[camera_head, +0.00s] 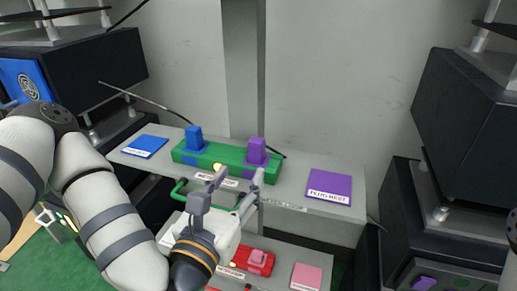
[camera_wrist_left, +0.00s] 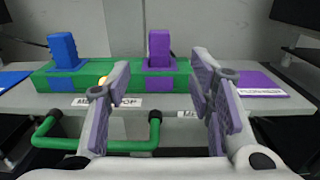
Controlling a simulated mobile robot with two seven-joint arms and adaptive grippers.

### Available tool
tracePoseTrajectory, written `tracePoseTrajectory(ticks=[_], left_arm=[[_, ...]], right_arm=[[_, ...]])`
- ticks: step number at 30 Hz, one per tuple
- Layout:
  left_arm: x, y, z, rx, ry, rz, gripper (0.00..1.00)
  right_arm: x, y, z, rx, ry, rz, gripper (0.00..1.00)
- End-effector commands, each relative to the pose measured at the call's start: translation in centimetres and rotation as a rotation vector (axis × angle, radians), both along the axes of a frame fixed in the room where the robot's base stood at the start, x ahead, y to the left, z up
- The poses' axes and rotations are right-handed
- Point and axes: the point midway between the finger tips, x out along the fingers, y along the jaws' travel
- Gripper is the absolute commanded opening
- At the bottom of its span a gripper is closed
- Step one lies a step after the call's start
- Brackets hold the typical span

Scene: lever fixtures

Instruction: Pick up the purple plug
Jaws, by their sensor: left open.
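The purple plug (camera_head: 257,150) stands upright in the right end of a green block (camera_head: 218,158) on the grey shelf. In the left wrist view the purple plug (camera_wrist_left: 159,47) shows ahead, between my fingers and a little left of their middle. My left gripper (camera_head: 232,184) is open and empty, in front of the block and apart from the plug. Its two fingers also show in the left wrist view (camera_wrist_left: 165,95). A blue plug (camera_head: 194,137) stands in the left end of the green block. My right gripper is not in view.
A blue pad (camera_head: 145,146) lies left of the block and a purple labelled pad (camera_head: 329,186) lies right of it. A green handle (camera_wrist_left: 98,142) juts out below the shelf front. A lower shelf holds a red block (camera_head: 259,262) and a pink pad (camera_head: 306,277). Dark boxes stand at both sides.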

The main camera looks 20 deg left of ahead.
Motion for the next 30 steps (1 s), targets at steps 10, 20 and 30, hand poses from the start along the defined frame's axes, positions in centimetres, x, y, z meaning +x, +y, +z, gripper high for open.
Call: tracePoseTrajectory(ticks=[10, 20, 30], left_arm=[[5.5, -0.2, -1.0, 0.005, 0.013, 0.000, 0.48], [11.3, -0.2, -0.3, 0.005, 0.003, 0.004, 0.48], [11.5, -0.2, -0.7, 0.006, 0.013, 0.004, 0.29]], right_arm=[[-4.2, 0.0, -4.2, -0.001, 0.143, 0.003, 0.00], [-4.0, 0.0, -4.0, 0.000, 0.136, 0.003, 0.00], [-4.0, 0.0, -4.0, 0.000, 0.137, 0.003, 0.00]])
